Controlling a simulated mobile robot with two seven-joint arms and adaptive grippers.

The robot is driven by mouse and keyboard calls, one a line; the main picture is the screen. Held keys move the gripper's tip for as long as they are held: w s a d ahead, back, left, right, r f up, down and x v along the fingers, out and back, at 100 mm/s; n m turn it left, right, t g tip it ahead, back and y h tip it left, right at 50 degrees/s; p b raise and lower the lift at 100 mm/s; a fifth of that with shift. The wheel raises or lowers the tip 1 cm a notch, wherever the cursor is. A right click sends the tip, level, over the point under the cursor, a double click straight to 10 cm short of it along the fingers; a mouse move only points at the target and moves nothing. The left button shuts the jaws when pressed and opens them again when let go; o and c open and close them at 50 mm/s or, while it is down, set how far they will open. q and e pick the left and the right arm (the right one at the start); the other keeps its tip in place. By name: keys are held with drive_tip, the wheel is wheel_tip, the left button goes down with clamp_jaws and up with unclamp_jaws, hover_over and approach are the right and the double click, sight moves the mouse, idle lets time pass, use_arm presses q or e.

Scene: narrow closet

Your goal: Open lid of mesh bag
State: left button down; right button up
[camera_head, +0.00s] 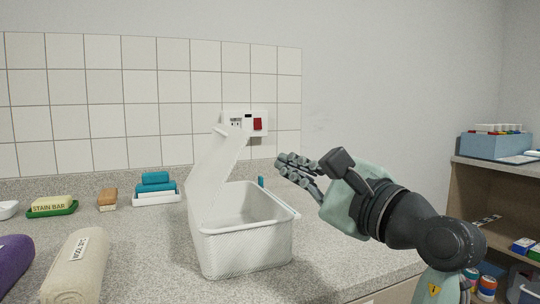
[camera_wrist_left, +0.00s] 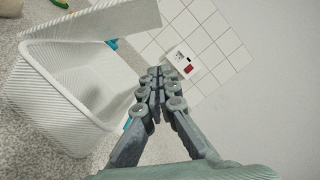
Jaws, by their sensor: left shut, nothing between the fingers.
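The white mesh bag (camera_head: 245,247) stands on the speckled counter, a box shape with an empty-looking inside. Its lid (camera_head: 217,165) is raised and tilted up at the bag's left side, so the top is open. The bag also shows in the left wrist view (camera_wrist_left: 62,108), with the lid (camera_wrist_left: 105,20) above it. My left gripper (camera_head: 285,163) is shut and empty, above and to the right of the bag's back right rim, apart from the lid. Its fingers show together in the left wrist view (camera_wrist_left: 160,76). My right gripper is in neither view.
A beige rolled towel (camera_head: 75,268) and a purple one (camera_head: 12,262) lie at front left. A soap bar on a green dish (camera_head: 52,206), a brush (camera_head: 107,198) and blue sponges (camera_head: 156,184) sit behind.

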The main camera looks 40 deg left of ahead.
use_arm(q)
drive_tip(key=a+r+p, duration=0.1)
drive_tip(key=a+r, duration=0.2)
drive_tip(key=a, duration=0.6)
drive_tip(key=shift+s+a, duration=0.4)
drive_tip(key=shift+s, duration=0.05)
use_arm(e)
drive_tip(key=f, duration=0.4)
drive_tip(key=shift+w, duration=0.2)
use_arm(q)
drive_tip(key=shift+w+p, duration=0.1)
drive_tip(key=shift+p, duration=0.2)
